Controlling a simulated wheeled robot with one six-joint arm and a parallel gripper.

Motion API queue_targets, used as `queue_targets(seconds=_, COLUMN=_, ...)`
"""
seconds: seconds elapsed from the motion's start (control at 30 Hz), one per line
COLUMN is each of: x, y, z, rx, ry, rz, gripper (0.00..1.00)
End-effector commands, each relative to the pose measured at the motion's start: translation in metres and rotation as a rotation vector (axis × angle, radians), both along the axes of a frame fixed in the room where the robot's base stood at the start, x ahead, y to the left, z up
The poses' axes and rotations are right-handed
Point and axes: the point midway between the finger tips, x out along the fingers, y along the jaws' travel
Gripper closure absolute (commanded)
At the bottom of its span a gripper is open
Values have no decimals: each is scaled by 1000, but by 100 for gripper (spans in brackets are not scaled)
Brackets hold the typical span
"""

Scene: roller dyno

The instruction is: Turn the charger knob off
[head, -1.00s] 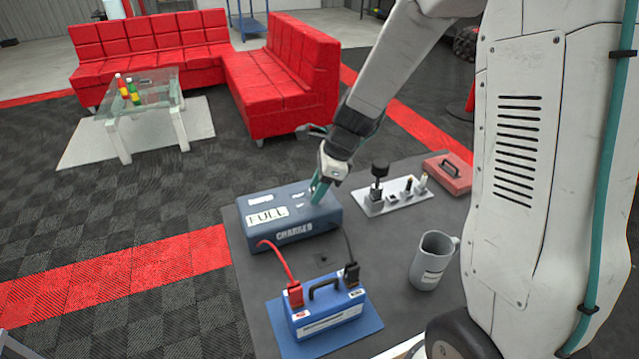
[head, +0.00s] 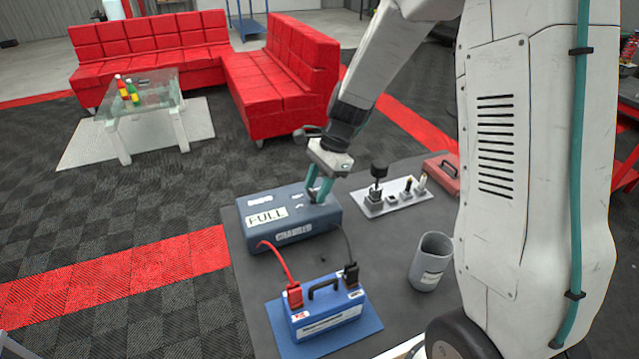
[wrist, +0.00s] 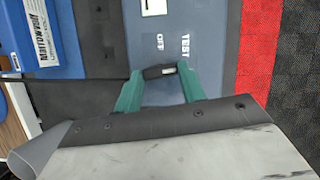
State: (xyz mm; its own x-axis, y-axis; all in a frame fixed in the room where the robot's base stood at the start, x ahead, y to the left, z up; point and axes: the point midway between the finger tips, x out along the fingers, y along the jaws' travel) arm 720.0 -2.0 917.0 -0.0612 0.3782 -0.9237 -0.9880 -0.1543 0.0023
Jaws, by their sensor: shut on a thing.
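The charger (head: 330,217) is a blue-grey box on the dark table, with a white FULL sign and a lettered front plate. In the wrist view its top (wrist: 210,40) carries the words OFF and TEST. The small dark knob (wrist: 159,71) with a pale mark sits between my teal fingertips, close to the word OFF. My gripper (head: 318,190) reaches down onto the charger's top and is shut on the knob; it also shows in the wrist view (wrist: 161,78). In the head view the fingers hide the knob.
A blue battery (head: 325,318) with red and black clamps stands on a blue mat in front of the charger.

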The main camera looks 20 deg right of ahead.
Motion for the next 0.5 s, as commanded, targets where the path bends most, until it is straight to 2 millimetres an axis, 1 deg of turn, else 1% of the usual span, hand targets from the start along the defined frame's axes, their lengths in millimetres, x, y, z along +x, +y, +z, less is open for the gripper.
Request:
queue_targets(seconds=0.07, x=5, y=1, z=2, rx=1, ry=-10, rz=71, gripper=83)
queue_targets(seconds=0.5, x=9, y=3, z=2, rx=1, ry=-11, rz=488, gripper=83)
